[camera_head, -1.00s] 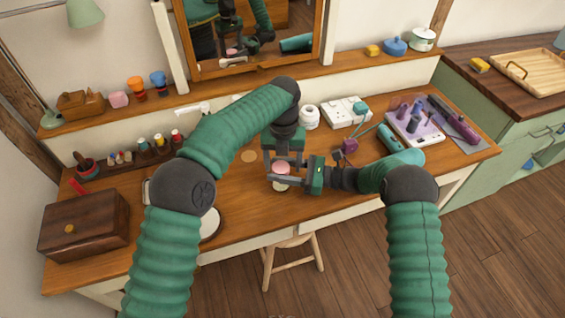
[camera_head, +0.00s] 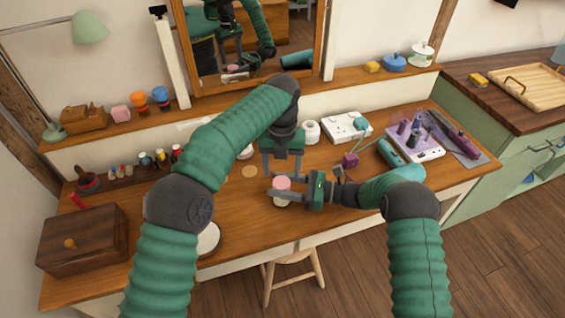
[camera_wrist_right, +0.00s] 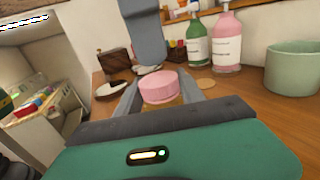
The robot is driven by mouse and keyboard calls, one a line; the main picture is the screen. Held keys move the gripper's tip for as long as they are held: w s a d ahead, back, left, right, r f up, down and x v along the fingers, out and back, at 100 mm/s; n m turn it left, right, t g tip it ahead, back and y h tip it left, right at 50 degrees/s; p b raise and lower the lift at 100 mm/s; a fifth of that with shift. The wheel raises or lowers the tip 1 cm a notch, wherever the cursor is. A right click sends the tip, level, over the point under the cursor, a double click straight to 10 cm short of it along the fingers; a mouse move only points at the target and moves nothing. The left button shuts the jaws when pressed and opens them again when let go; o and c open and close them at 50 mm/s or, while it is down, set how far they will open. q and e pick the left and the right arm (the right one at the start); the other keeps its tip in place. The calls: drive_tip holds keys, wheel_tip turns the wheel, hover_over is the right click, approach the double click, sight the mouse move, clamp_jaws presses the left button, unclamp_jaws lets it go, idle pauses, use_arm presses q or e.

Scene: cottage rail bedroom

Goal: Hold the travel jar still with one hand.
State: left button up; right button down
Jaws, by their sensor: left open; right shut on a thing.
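The travel jar (camera_head: 282,187) is a small jar with a pink lid, upright over the front middle of the table. My right gripper (camera_head: 283,191) comes in from the right and is shut on the jar. In the right wrist view the pink lid (camera_wrist_right: 158,87) sits between the two grey fingers. My left gripper (camera_head: 283,166) points down just behind and above the jar, with its fingers apart. A grey finger of it hangs over the lid in the right wrist view (camera_wrist_right: 143,32). Much of the jar's body is hidden by the right fingers.
A wooden box (camera_head: 83,240) and a round white-faced item (camera_head: 209,239) are to the left. A white jar (camera_head: 312,132), a white power strip (camera_head: 347,127) and a lilac tray (camera_head: 415,143) stand to the right. Bottles (camera_wrist_right: 227,42) and a green cup (camera_wrist_right: 292,68) show in the wrist view.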

sight(282, 182)
use_arm(q)
wheel_tip(282, 182, down, 5)
drive_tip(key=shift+r, duration=0.2)
use_arm(e)
drive_tip(key=shift+s+f, duration=0.1)
drive_tip(key=shift+f, duration=0.15)
use_arm(q)
drive_tip(key=shift+c, duration=0.4)
drive_tip(key=c, duration=1.2)
drive_tip(key=o, duration=1.4)
drive_tip(key=shift+c, duration=0.2)
